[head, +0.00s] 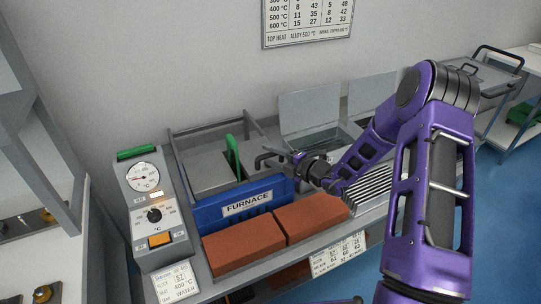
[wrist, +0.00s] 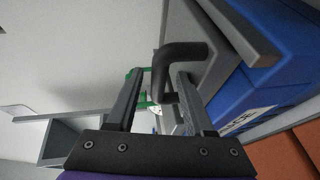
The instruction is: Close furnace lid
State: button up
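The blue furnace (head: 210,215) stands on the bench with its label facing front. A grey plate, seemingly its lid (head: 203,172), lies behind and above the blue front; how far it covers the opening I cannot tell. A green upright piece (head: 233,158) stands by it. A dark bent handle (head: 264,158) sticks out at the furnace's right. My gripper (head: 285,157) is at this handle. In the wrist view, my gripper's fingers (wrist: 160,85) are apart, with the dark handle (wrist: 180,55) between their tips. Contact with the handle is unclear. The furnace's blue side (wrist: 265,85) shows at the right.
A dial controller (head: 150,210) stands left of the furnace. Two orange-brown bricks (head: 243,243) (head: 312,216) lie in front. Open-lidded grey boxes (head: 312,105) stand behind to the right. A wheeled cart (head: 480,75) is at the far right, and a shelf (head: 30,160) is at the left.

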jog(key=p+v, duration=0.1)
jog(key=v, duration=1.6)
jog(key=shift+s+r+p, duration=0.15)
jog(key=shift+r+p, duration=0.05)
jog(key=shift+p, duration=0.15)
jog(key=shift+d, duration=0.15)
